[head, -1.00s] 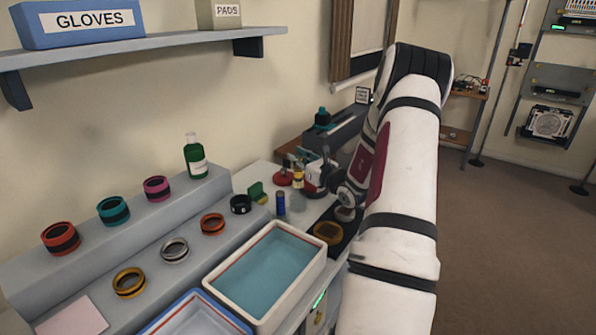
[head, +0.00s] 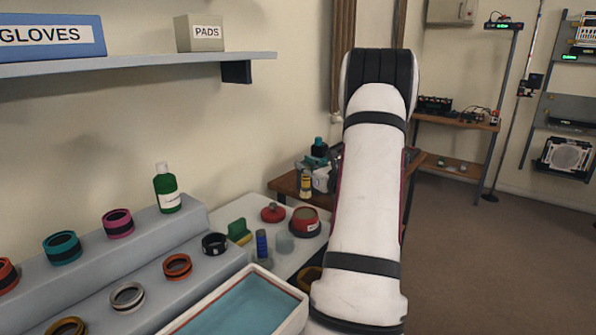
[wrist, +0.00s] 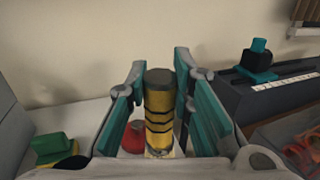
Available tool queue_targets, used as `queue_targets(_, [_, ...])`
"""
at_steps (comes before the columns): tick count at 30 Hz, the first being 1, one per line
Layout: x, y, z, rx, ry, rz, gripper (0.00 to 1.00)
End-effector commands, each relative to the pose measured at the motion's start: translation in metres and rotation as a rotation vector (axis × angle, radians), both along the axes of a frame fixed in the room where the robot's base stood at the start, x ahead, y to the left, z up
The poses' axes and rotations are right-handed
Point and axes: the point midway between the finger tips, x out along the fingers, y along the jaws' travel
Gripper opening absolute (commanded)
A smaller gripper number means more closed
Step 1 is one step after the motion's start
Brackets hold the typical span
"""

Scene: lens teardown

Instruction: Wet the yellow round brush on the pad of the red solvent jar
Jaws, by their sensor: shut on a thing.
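The yellow round brush (head: 306,183) has dark bands and a dark top. My gripper (head: 317,179) is shut on it and holds it roughly upright. In the wrist view the brush (wrist: 160,110) stands between my teal fingers (wrist: 158,105); its lower end is hidden. The red solvent jar (head: 304,222), with a white label and a brownish pad on top, stands on the grey bench. In the head view the brush appears above and behind the jar, apart from it. A red lid with a knob (head: 272,212) lies left of the jar.
A white-rimmed tray (head: 293,296) is nearer. Stepped shelves with rings (head: 178,266) are at left.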

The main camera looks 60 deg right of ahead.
Motion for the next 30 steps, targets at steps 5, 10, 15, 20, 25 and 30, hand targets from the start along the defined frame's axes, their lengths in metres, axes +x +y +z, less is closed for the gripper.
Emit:
queue_targets(5, [0.0,0.0,-0.012,0.002,0.001,0.0,0.0])
queue_targets(10, [0.001,0.0,-0.029,0.002,0.001,-0.001,0.0])
queue_targets(15, [0.001,0.0,-0.046,0.002,0.001,0.0,0.0])
queue_targets(20, [0.001,0.0,-0.056,0.0,0.001,0.0,0.0])
queue_targets(25, [0.0,0.0,-0.058,0.0,0.001,0.0,0.0])
queue_targets(30, [0.0,0.0,-0.058,0.0,0.001,0.0,0.0])
